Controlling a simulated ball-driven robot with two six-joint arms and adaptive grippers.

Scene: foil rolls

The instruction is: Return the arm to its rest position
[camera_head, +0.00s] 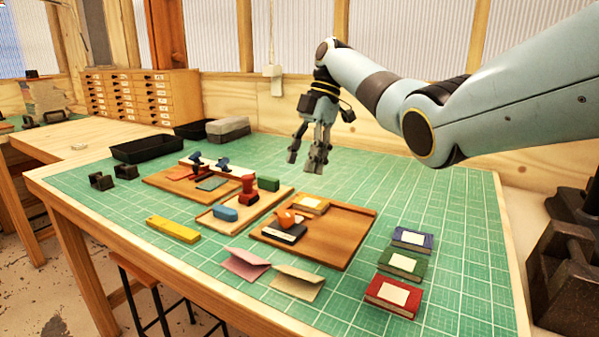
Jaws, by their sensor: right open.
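My right gripper (310,157) hangs from my right arm (370,85), which comes in from the right. It points down above the back of the green mat, beyond the wooden trays. Its fingers are apart and nothing shows between them. My left gripper is not in view. Below and in front of it, a wooden tray (340,222) holds a small yellow box (310,204), a dark flat pad and an orange-handled tool (289,217). Three boxes, blue (412,239), green (402,264) and red (393,297), lie in a row at the right.
The green cutting mat (455,215) covers the table. Other wooden trays (262,206) hold stamps and small blocks. A yellow bar (173,229), pink (245,263) and beige (297,282) envelopes lie in front. Black bins (146,148) and a drawer cabinet (140,97) stand at the back left.

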